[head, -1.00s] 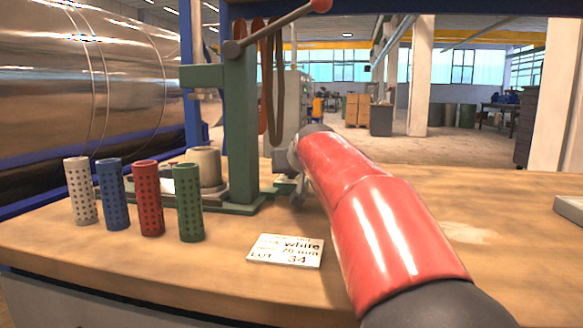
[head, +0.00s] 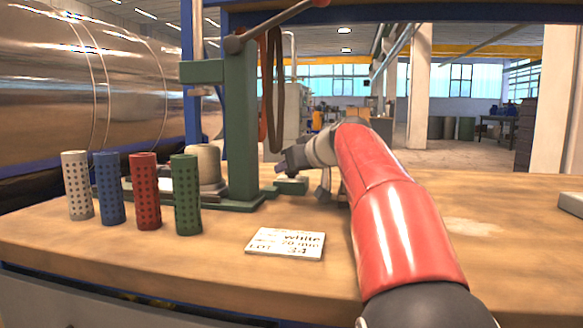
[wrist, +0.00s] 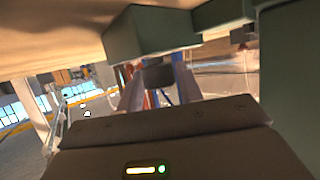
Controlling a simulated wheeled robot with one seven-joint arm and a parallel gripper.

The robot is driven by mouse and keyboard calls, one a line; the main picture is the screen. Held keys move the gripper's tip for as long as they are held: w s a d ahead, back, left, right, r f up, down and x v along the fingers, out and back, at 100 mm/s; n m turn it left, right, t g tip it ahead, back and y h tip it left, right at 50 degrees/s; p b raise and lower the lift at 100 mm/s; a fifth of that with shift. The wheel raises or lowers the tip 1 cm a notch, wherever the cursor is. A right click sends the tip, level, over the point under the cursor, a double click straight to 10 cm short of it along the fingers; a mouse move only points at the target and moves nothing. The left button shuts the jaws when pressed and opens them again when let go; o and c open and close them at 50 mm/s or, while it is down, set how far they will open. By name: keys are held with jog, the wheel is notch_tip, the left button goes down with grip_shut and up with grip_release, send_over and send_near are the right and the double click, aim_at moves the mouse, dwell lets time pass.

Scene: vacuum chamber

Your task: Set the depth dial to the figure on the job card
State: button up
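The job card (head: 286,243) lies flat on the bench and reads "white", a figure that looks like 70 mm, and LOT 34. A green block (head: 291,186) sits beside the foot of the green press (head: 240,130). It also shows in the wrist view (wrist: 150,30), with a dark knob-like part (wrist: 158,73) below it that may be the depth dial; no scale is readable. My gripper (head: 283,163) is just above the block in the head view. In the wrist view its fingers (wrist: 157,88) are apart, one each side of the dark part; contact cannot be told.
White (head: 77,185), blue (head: 109,188), red (head: 144,190) and green (head: 186,194) perforated cylinders stand at the bench's left. A pale pot (head: 205,165) stands on the press base. A red-tipped lever (head: 280,25) reaches over from the press. The right bench (head: 510,230) is mostly clear.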

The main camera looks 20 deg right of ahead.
jog(key=shift+o, duration=1.4)
jog(key=shift+s+r, duration=0.1)
jog(key=v, duration=0.7)
jog(key=shift+s+d, duration=0.1)
jog(key=shift+s, duration=0.2)
